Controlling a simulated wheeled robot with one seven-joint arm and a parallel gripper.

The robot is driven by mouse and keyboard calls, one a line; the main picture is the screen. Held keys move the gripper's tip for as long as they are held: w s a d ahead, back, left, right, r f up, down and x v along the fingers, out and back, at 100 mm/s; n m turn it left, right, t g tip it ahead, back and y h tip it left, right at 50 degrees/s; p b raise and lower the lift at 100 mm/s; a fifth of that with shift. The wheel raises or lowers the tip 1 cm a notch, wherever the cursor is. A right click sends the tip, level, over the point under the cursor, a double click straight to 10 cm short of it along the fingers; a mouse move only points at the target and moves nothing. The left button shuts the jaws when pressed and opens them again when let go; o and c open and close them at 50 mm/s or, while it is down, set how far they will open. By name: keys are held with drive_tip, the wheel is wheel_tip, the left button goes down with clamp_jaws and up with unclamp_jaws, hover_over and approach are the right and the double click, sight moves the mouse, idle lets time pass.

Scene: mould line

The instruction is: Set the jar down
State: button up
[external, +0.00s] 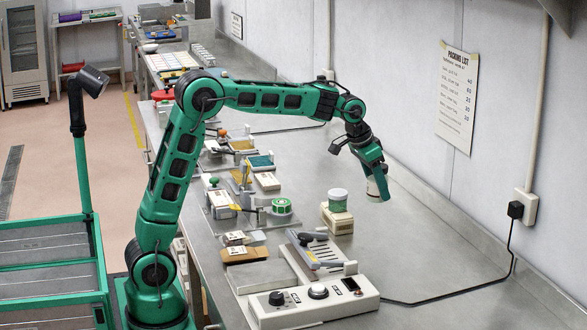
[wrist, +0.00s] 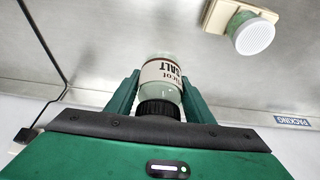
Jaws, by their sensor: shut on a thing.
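My gripper (external: 375,178) is shut on a small clear jar (external: 373,188), near the back wall on the right side of the steel counter. In the wrist view the jar (wrist: 160,72) sits between the two green fingers. It has a white label with "SALT" in dark letters, a pale green tint and a dark ribbed part nearest the palm. The fingers hide part of it in the external view. The jar appears to be over bare counter (external: 425,245); I cannot tell whether its base touches.
A black cable (external: 450,297) crosses the front right.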

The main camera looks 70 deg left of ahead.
wheel_tip(320, 180, down, 13)
drive_tip(key=shift+f, duration=0.2)
idle(0.5)
drive_tip(key=shift+f, duration=0.1)
drive_tip(key=o, duration=1.2)
drive_tip(key=v, duration=1.2)
